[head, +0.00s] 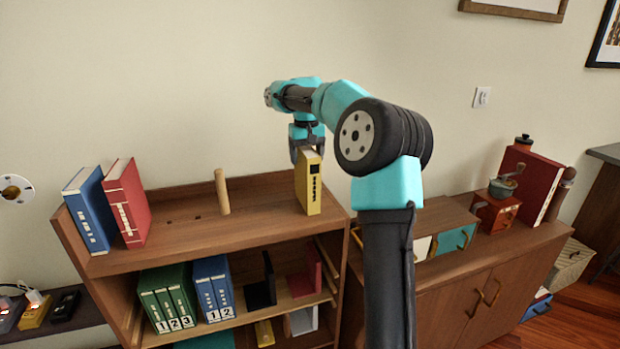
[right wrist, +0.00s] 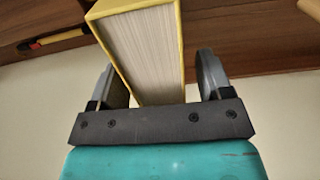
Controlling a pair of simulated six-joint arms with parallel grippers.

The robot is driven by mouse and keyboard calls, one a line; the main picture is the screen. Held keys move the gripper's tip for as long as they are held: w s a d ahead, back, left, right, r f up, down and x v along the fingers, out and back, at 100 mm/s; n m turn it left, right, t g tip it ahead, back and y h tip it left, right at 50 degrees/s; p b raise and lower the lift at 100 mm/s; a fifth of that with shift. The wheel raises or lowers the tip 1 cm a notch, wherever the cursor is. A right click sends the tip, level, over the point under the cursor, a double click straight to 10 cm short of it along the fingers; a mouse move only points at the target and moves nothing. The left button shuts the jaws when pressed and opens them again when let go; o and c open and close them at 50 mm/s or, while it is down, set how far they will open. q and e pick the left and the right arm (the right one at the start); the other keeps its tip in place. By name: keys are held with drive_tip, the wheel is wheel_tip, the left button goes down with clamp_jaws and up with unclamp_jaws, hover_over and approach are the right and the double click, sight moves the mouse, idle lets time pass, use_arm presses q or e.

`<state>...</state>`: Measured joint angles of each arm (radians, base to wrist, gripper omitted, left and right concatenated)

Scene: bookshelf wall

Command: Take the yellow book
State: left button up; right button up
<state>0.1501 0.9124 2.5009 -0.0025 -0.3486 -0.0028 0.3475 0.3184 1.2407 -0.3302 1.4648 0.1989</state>
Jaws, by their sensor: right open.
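The yellow book (head: 314,184) stands upright on the top shelf of the bookcase, near its right end. In the right wrist view the yellow book (right wrist: 150,52) shows its white page edges between the two fingers. My right gripper (head: 307,152) is above the book, pointing down at its top. In the wrist view my right gripper (right wrist: 163,80) is open, with one finger on each side of the book; a gap shows at the right finger. Whether the left finger touches is hard to tell. My left gripper is not in view.
A wooden peg (head: 222,192) stands left of the yellow book, with clear shelf between. A blue book (head: 88,212) and a red book (head: 127,204) stand at the left end. A cabinet (head: 470,285) stands right.

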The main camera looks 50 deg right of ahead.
drive_tip(key=shift+f, duration=0.15)
idle(0.3)
clamp_jaws()
idle(0.5)
